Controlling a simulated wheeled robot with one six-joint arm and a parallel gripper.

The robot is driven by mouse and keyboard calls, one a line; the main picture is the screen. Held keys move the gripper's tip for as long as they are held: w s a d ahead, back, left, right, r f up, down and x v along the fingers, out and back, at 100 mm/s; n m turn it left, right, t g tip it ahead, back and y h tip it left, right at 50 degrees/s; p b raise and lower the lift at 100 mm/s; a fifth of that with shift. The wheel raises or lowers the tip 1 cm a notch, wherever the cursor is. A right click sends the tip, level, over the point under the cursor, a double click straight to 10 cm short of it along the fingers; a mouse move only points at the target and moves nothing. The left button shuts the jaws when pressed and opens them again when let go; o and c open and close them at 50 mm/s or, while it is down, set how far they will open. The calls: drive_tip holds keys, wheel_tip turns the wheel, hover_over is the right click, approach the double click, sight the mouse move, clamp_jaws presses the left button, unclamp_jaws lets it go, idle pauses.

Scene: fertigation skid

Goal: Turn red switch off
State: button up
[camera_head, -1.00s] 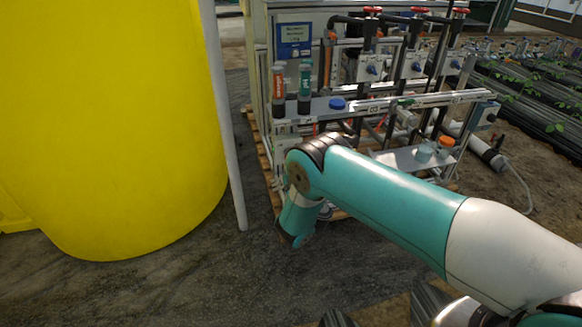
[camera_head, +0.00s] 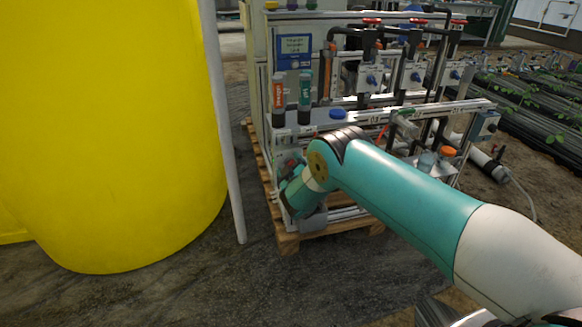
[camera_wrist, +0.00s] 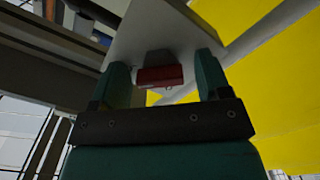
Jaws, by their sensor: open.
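The red switch (camera_wrist: 160,77) is a small red block on a dark mount on a light grey panel (camera_wrist: 165,30) in the wrist view. My gripper (camera_wrist: 162,66) is open, with one teal finger on each side of the switch. The switch shows between the fingers, and I see a gap on both sides. I cannot tell how far the fingertips reach along it. In the head view my arm's end is at the skid's near left corner, where my own links hide the fingers and the switch.
The fertigation skid (camera_head: 290,130) stands on a wooden pallet (camera_head: 288,240). An orange and a green bottle stand on its shelf. A large yellow tank (camera_head: 110,130) and a pale upright pole (camera_head: 222,130) are to the left. Bare floor lies between tank and pallet.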

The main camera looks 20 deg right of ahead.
drive_tip(key=c, duration=0.9)
drive_tip(key=shift+n, duration=0.4)
drive_tip(key=n+b, duration=0.1)
drive_tip(key=n, duration=0.2)
drive_tip(key=n+b, duration=0.1)
drive_tip(key=n, duration=0.4)
drive_tip(key=shift+n, duration=0.3)
drive_tip(key=n, duration=0.4)
drive_tip(key=shift+b, duration=0.4)
drive_tip(key=shift+n, duration=2.2)
